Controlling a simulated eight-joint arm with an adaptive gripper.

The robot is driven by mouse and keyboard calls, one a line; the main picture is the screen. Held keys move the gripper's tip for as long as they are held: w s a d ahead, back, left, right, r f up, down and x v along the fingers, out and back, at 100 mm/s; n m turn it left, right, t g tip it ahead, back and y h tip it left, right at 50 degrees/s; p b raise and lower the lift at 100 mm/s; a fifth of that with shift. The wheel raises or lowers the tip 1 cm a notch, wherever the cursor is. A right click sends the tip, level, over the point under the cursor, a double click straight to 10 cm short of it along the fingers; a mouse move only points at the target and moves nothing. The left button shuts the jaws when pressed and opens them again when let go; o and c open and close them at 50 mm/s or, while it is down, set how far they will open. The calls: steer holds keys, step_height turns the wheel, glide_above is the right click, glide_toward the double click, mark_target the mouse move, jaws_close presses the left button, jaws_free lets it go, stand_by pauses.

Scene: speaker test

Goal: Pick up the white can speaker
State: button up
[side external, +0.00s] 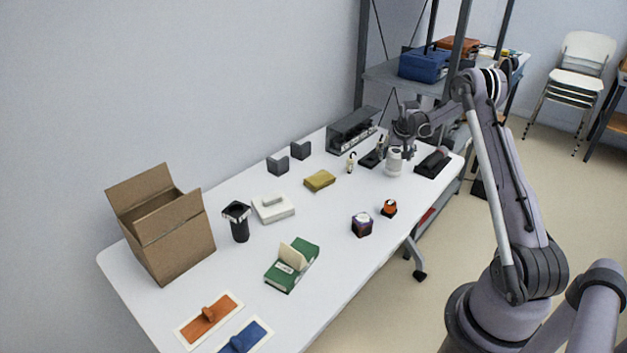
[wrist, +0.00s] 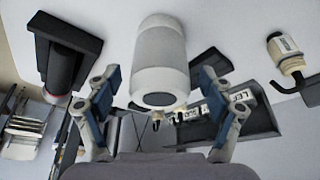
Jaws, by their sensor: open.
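The white can speaker (side external: 394,163) stands upright near the far right end of the white table in the side view. It is a short white cylinder. In the wrist view the white can speaker (wrist: 160,60) looks upside down, with a dark round spot on its near end. My gripper (side external: 408,135) is above and just beside it. In the wrist view the open fingers (wrist: 158,88) stand to the left and right of the speaker, with gaps visible. I cannot tell whether the fingers are level with its body.
Close to the speaker are a black device (side external: 433,163) on its right, a dark stand (side external: 373,156) and a small white-and-black bottle (side external: 351,163) on its left. A grey rack (side external: 352,130) is behind. A yellow block (side external: 319,181) and cardboard box (side external: 165,225) lie farther left.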

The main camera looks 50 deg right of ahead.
steer(key=shift+w+d+f, duration=0.1)
steer(key=shift+d+f, duration=0.05)
steer(key=shift+f, duration=0.25)
steer(key=c, duration=1.5)
steer(key=shift+r, duration=0.1)
